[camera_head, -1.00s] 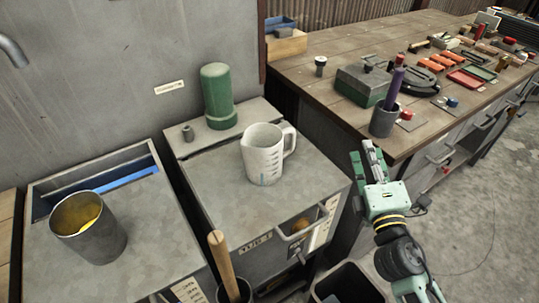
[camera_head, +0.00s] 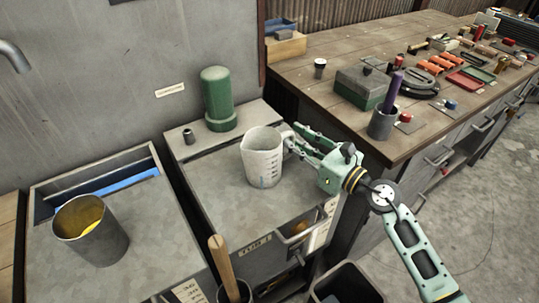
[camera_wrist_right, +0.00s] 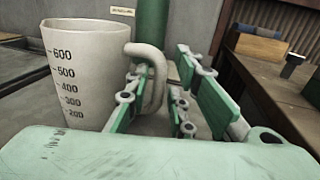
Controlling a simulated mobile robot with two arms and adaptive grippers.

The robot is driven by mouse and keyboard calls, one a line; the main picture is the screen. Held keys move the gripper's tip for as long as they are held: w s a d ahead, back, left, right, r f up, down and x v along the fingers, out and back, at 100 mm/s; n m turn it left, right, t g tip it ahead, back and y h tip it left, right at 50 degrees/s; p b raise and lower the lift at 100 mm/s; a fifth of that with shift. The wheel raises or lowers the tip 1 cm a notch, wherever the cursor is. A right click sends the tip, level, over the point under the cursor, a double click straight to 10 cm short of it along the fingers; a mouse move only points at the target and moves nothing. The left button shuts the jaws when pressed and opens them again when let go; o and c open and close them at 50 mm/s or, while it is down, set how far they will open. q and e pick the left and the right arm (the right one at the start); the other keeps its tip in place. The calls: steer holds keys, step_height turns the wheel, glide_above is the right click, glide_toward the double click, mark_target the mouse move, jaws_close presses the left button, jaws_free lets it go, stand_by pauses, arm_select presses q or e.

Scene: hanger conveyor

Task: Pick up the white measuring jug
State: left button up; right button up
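The white measuring jug (camera_head: 263,158) stands upright on the grey cabinet top (camera_head: 215,185) in the head view, its handle toward the right. In the right wrist view the jug (camera_wrist_right: 85,75) fills the left side, with dark volume marks and its handle (camera_wrist_right: 152,80) in the middle. My right gripper (camera_head: 297,141) is at the handle side of the jug. Its fingers are apart in the wrist view (camera_wrist_right: 160,88), with the handle at or between them; I cannot tell whether they touch it. My left gripper is not in view.
A green cylinder (camera_head: 218,98) stands behind the jug, and a small grey piece (camera_head: 188,136) sits left of it. A metal cup with yellow contents (camera_head: 91,228) is at the left. A wooden handle (camera_head: 222,262) rises in front. A cluttered workbench (camera_head: 310,85) lies to the right.

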steer(key=shift+x, duration=1)
jaws_close()
steer(key=shift+r, duration=0.15)
